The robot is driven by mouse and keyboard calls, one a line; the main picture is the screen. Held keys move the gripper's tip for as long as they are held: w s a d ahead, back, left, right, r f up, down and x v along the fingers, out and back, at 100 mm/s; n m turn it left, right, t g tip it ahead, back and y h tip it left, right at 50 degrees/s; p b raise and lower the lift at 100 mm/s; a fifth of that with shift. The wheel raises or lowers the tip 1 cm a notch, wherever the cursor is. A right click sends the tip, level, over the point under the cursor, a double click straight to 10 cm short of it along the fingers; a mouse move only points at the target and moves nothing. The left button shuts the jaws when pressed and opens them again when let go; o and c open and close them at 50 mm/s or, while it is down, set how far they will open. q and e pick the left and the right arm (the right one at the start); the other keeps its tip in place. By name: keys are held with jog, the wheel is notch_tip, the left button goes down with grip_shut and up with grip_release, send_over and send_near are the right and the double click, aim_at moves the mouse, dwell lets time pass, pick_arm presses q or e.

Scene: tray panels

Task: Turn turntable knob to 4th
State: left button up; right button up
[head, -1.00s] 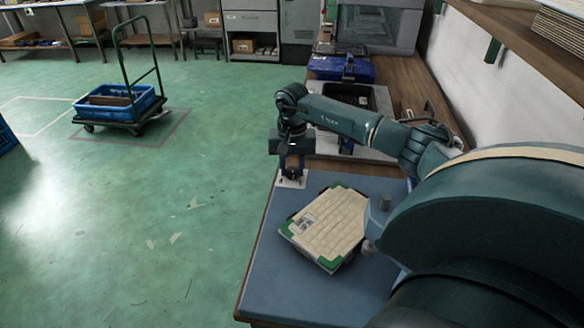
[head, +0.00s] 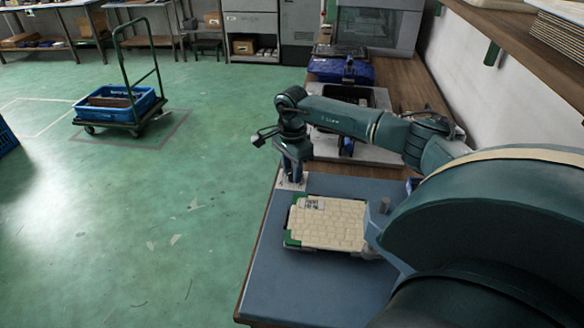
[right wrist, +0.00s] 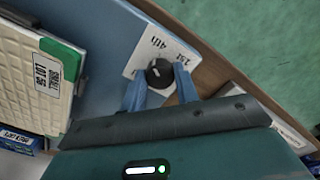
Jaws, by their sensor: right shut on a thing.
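The black turntable knob (right wrist: 159,73) sits on a white label (right wrist: 150,52) in the right wrist view. "4th" and "1st" can be read beside the knob. A short light mark shows on its top, but I cannot tell exactly which position it points at. My right gripper (right wrist: 160,92) has its two blue fingers on either side of the knob, shut on it. In the head view my right gripper (head: 291,178) points down at the label, hiding the knob. The cream tray panel (head: 328,224) with green corners lies on the blue table (head: 275,275). My left gripper is out of view.
A small grey post (head: 385,205) stands right of the panel. Behind are a grey tray-like unit (head: 375,98) and a blue bin (head: 340,70) on the wooden bench. A trolley with a blue crate (head: 118,104) stands on the open green floor at left.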

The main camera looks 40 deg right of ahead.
jog(key=shift+d+m+p, duration=0.1)
jog(key=shift+m+p, duration=0.2)
jog(key=shift+m, duration=1.8)
jog(key=o, duration=1)
jog(key=shift+c, duration=0.2)
notch_tip(320, 180, up, 13)
jog(key=shift+r, duration=0.15)
